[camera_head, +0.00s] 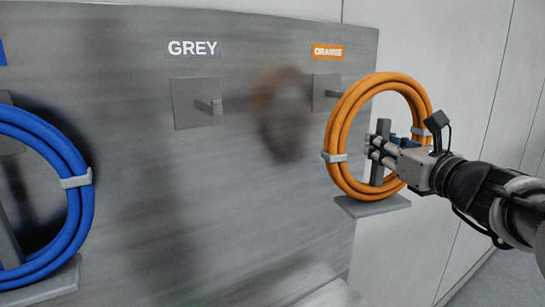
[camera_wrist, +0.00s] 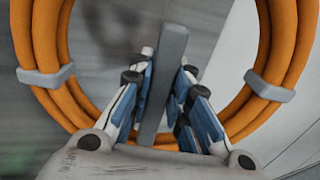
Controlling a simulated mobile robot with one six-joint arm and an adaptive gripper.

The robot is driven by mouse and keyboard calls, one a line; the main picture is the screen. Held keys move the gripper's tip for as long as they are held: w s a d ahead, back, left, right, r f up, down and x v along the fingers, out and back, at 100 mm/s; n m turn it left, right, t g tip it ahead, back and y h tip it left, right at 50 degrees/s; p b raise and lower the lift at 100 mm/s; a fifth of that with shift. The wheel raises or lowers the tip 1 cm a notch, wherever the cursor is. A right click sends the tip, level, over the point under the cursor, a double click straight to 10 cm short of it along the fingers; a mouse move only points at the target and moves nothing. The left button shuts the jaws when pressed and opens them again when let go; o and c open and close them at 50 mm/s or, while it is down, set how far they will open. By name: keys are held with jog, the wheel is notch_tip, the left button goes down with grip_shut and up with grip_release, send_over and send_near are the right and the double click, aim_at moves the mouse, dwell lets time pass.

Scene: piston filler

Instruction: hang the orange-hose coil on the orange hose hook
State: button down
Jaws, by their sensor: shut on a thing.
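The orange-hose coil (camera_head: 343,119) is upright in front of the panel's right edge, with pale grey clamps at its sides. It also fills the wrist view (camera_wrist: 47,45). A grey upright bar (camera_head: 381,135) stands inside its ring, above a flat grey plate (camera_head: 372,206) at the bottom. My gripper (camera_head: 375,148) is shut on this bar, whose top shows between the fingers in the wrist view (camera_wrist: 168,70). The orange hose hook (camera_head: 326,92), a square plate with a short peg under the ORANGE label, is just left of the coil's upper rim. The peg appears outside the ring.
The GREY hook (camera_head: 195,103) is empty, left of the orange one. A blue hose coil (camera_head: 78,205) is at the left edge, with a grey plate below. The brushed metal panel (camera_head: 220,200) reflects the orange coil. Pale wall panels (camera_head: 480,70) are at right.

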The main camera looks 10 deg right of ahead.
jog(key=shift+s+r, duration=0.25)
jog(key=shift+r, duration=0.15)
jog(key=w+a+f+b, duration=0.1)
jog(key=w+a, duration=0.2)
jog(key=w, duration=0.7)
jog(key=shift+w+a+f+b, duration=0.2)
jog(key=shift+a+f+b, duration=0.15)
jog(key=shift+a, duration=0.05)
dwell(0.6)
dwell(0.7)
jog(key=c, duration=1.4)
grip_release()
jog(key=shift+f, duration=0.1)
